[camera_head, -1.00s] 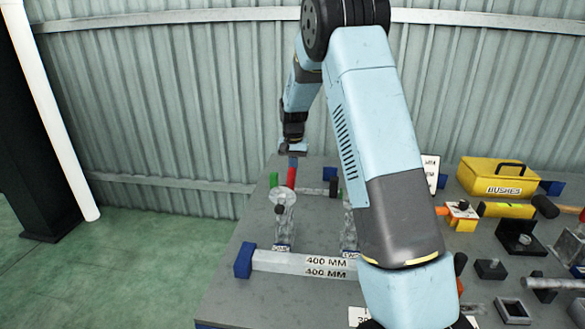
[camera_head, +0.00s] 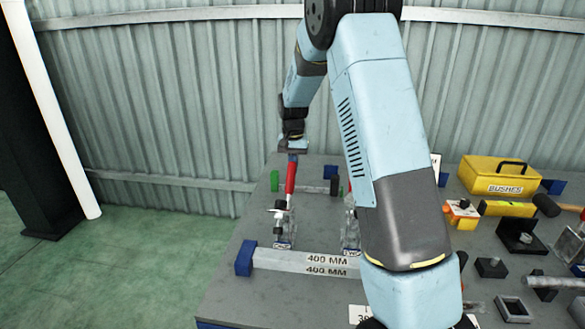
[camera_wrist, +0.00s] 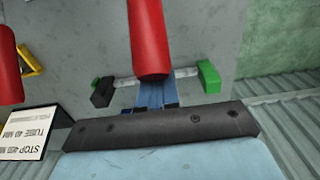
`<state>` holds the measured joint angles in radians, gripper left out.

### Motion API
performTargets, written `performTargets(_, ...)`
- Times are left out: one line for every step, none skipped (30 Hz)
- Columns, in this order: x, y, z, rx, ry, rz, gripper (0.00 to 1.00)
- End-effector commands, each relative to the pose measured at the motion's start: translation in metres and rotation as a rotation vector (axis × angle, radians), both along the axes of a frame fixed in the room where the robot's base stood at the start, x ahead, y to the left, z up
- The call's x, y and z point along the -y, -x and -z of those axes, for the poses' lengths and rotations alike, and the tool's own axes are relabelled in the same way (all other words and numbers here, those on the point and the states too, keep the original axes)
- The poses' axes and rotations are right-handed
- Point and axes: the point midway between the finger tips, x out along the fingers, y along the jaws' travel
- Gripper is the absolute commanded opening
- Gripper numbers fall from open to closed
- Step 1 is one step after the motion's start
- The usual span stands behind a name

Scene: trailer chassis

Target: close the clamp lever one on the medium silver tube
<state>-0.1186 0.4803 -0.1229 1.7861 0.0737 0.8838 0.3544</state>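The silver tube (camera_head: 305,262), marked 400 MM, lies across the front of the bench. The left toggle clamp (camera_head: 282,232) stands just behind it. Its red lever handle (camera_head: 291,178) rises away from me, tilted upward. My gripper (camera_head: 292,149) is at the handle's far upper end, pointing down. In the wrist view the red handle (camera_wrist: 148,40) runs from the top edge toward my dark gripper front (camera_wrist: 160,126). I cannot clearly make out the fingers, nor whether they touch the handle. A second clamp (camera_head: 350,232) stands to the right, partly behind my arm.
A second red handle (camera_wrist: 8,65) shows at the wrist view's left edge. A short bar with a green end (camera_wrist: 208,76) lies behind the clamp. A sign (camera_wrist: 30,130) stands nearby. The yellow BUSHES box (camera_head: 496,178) and several blocks occupy the right side.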

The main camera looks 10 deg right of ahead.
Motion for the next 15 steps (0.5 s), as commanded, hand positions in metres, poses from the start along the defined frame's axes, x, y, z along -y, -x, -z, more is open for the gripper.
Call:
performTargets(-0.001,0.001,-0.002,0.001,-0.001,-0.001,0.00)
performTargets(-0.002,0.002,-0.003,0.001,-0.001,-0.001,0.00)
performTargets(-0.002,0.003,-0.005,0.001,-0.001,-0.001,0.00)
performTargets(-0.002,0.004,-0.006,0.002,0.000,-0.001,0.00)
performTargets(-0.003,0.005,-0.007,0.002,0.000,-0.001,0.00)
performTargets(-0.003,0.006,-0.009,0.003,0.000,-0.001,0.00)
performTargets(-0.003,0.007,-0.010,0.003,0.000,-0.001,0.00)
performTargets(-0.003,0.007,-0.011,0.003,0.000,-0.001,0.00)
performTargets(-0.004,0.008,-0.012,0.003,0.000,-0.001,0.00)
performTargets(-0.004,0.008,-0.012,0.003,0.000,-0.001,0.00)
performTargets(-0.004,0.009,-0.013,0.003,0.000,-0.001,0.00)
performTargets(-0.004,0.009,-0.013,0.003,0.000,-0.001,0.00)
performTargets(-0.004,0.009,-0.013,0.003,0.000,-0.001,0.00)
performTargets(-0.004,0.009,-0.013,0.003,0.000,0.000,0.00)
performTargets(-0.004,0.008,-0.013,0.004,0.001,0.000,0.00)
